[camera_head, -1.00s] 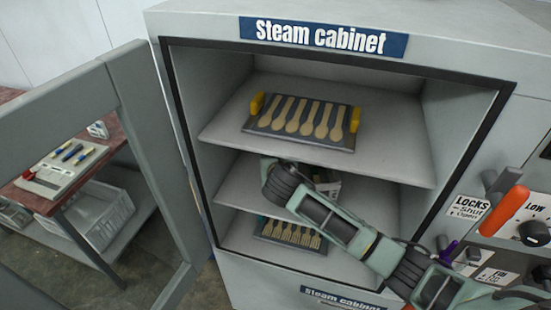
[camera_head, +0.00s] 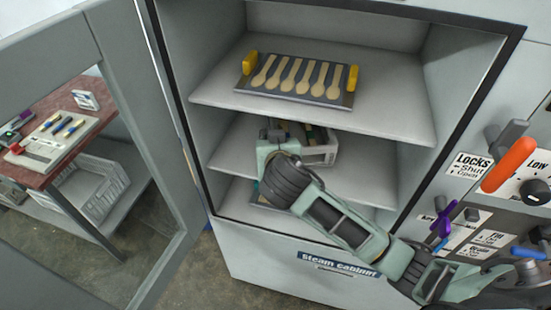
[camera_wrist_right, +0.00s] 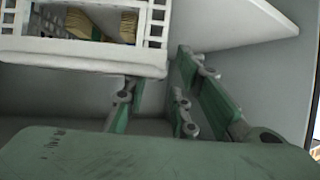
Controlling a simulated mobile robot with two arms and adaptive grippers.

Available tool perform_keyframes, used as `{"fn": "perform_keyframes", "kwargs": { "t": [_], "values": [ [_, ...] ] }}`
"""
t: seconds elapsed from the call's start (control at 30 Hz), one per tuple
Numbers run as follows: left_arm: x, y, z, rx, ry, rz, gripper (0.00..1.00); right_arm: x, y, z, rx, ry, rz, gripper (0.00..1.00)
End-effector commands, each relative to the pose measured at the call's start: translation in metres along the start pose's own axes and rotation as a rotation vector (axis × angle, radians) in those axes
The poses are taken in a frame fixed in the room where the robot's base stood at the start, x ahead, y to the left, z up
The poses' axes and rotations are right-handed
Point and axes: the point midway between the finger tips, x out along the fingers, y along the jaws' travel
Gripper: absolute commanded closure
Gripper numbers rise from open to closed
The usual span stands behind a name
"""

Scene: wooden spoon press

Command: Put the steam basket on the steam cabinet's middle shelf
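The steam cabinet (camera_head: 300,235) stands open. The steam basket (camera_head: 323,153), a white crate with slotted sides and bundled wooden pieces inside, rests on the middle shelf (camera_head: 375,183). My right arm partly hides it. In the right wrist view the basket (camera_wrist_right: 85,52) fills the upper left. My right gripper (camera_wrist_right: 153,105) has its green and grey fingers spread apart below and right of the basket's corner, with nothing visible between them. In the head view the wrist hides the fingertips. My left gripper is not in view.
A tray of wooden spoons (camera_head: 297,78) with yellow end grips lies on the top shelf. The open door (camera_head: 165,150) stands at left, with a red-topped table (camera_head: 62,130) behind it. A control panel with an orange lever (camera_head: 509,164) is at right.

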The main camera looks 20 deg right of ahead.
Motion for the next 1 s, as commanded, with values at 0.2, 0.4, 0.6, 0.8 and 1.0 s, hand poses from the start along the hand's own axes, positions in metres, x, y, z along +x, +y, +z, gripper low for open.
{"fn": "perform_keyframes", "kwargs": {
  "t": [0.2, 0.4, 0.6, 0.8, 1.0],
  "values": [
    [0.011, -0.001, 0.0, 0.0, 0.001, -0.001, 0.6, -0.028, -0.001, 0.017, 0.001, 0.0, -0.001, 0.75],
    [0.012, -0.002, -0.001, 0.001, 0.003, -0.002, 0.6, -0.036, 0.0, 0.02, 0.0, 0.0, 0.0, 0.75],
    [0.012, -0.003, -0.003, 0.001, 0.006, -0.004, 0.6, -0.036, 0.0, 0.019, 0.0, 0.0, 0.001, 0.75],
    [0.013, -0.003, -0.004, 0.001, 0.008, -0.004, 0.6, -0.035, -0.004, 0.015, -0.011, 0.015, -0.007, 0.75],
    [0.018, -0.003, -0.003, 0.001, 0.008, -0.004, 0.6, -0.034, -0.023, -0.004, -0.054, 0.081, -0.041, 0.75]
  ]
}}
